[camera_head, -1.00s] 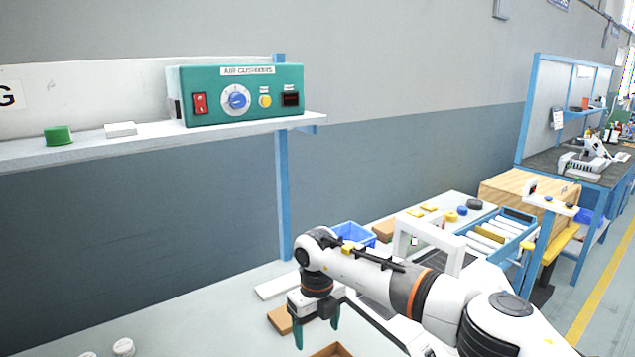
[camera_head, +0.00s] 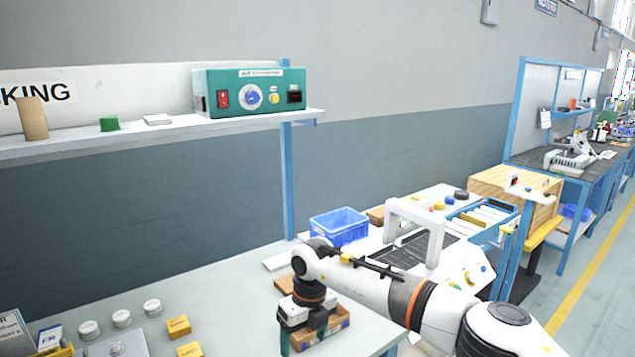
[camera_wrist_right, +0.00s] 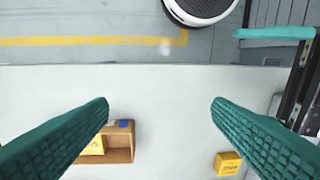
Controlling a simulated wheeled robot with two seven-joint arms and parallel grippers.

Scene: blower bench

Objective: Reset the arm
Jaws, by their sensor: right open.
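My right arm comes in from the lower right in the head view, with the right gripper (camera_head: 304,338) hanging down over the bench (camera_head: 235,300). In the right wrist view the two teal fingers of this gripper (camera_wrist_right: 160,104) are spread wide with nothing between them. An open brown box (camera_wrist_right: 122,145) with yellow and blue items lies below, near the left finger. A small yellow box (camera_wrist_right: 228,163) lies near the right finger. The brown box also shows behind the gripper in the head view (camera_head: 335,330). My left gripper is not in view.
A shelf (camera_head: 160,131) above the bench holds a teal control box (camera_head: 250,92). Several white round pieces (camera_head: 122,318) and yellow boxes (camera_head: 178,326) sit at front left. A blue bin (camera_head: 339,226) and a white arch (camera_head: 415,229) stand beyond my arm.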

